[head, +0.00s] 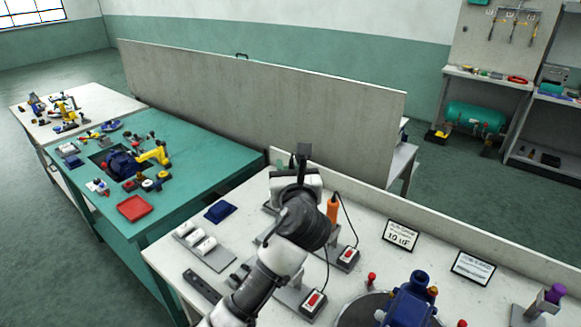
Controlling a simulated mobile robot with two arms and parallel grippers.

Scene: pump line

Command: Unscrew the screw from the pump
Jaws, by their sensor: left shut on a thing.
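A blue pump (408,304) stands on a round grey plate (352,316) at the bottom right, partly cut off by the frame edge. Small brownish-orange parts (432,291) show on its right side. I cannot tell which part is the screw. My left gripper (303,152) is up and left of the pump, above the back of the white table. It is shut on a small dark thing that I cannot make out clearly. My right gripper is not in view.
An orange-handled corded tool (332,209) stands just right of my left wrist. Red-switch boxes (348,256), two signs (401,235) and a purple-topped stand (555,294) are on the white table. A green table (200,150) with a similar pump is at left.

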